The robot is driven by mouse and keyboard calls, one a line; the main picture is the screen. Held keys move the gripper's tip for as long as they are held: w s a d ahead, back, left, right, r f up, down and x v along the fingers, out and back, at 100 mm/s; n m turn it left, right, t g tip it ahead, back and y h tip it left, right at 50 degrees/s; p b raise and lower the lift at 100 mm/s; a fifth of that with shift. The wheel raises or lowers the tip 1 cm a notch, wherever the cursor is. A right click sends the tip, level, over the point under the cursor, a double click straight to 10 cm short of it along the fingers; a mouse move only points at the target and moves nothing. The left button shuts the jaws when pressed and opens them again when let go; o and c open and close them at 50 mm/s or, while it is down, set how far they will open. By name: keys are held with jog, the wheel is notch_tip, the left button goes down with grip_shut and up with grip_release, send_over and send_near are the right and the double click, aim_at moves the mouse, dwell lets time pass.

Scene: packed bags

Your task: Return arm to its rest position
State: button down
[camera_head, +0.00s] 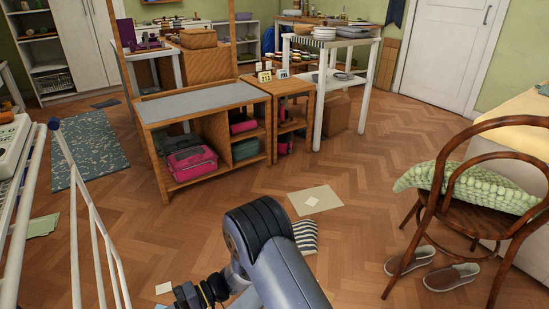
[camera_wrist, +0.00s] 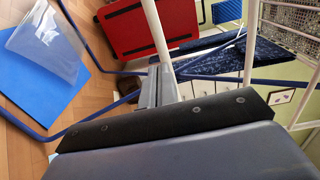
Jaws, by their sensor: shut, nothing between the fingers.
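My arm rises from the bottom of the head view, with its thick grey-blue link bent in front of the wooden floor. Black joint parts of it show low and left of that link; the fingertips cannot be made out there. In the wrist view my gripper (camera_wrist: 158,88) shows as grey fingers beyond a black bar. They are shut and nothing is held between them. The wrist view is tilted.
A wooden bench (camera_head: 200,103) holds pink bags (camera_head: 191,163). A bentwood chair (camera_head: 478,225) stands right, with slippers (camera_head: 451,277) beside it. A white metal rack (camera_head: 75,230) is close on the left. A striped cloth (camera_head: 306,236) lies beside my arm. Open floor lies between.

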jog(key=shift+r+p+v, duration=0.15)
jog(key=shift+p+v, duration=0.1)
jog(key=shift+v, duration=0.9)
jog(key=shift+r+p+v, duration=0.15)
jog(key=shift+p+v, duration=0.05)
jog(key=shift+v, duration=1)
